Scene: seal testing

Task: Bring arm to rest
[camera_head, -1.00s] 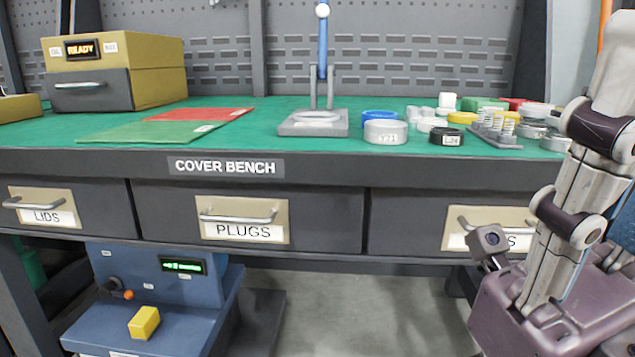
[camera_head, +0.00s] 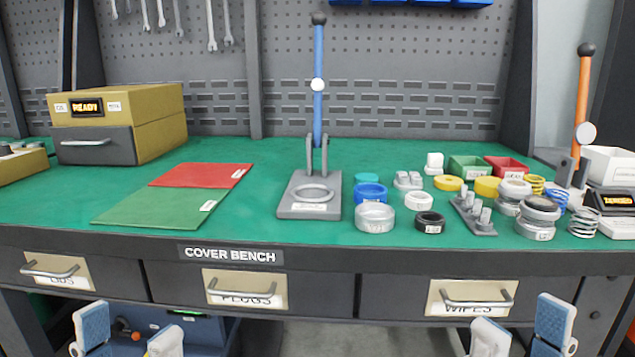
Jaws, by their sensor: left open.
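My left gripper (camera_head: 128,332) shows at the bottom left edge, below the bench front and in front of the blue unit under the bench. Its two blue-and-white fingers are spread apart, with nothing seen held between them. My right gripper (camera_head: 522,333) shows at the bottom right, just below the WIPES drawer (camera_head: 434,300). Its fingers are also wide apart and empty. Both arms behind the fingers are out of the frame. Neither gripper is over the bench top.
The cover bench's green top (camera_head: 270,165) carries a yellow READY box (camera_head: 160,115), red and green mats (camera_head: 160,205), a blue-handled press (camera_head: 308,205), and many rings and springs at right. An orange-handled press (camera_head: 583,110) stands far right. Drawer handles jut out near both grippers.

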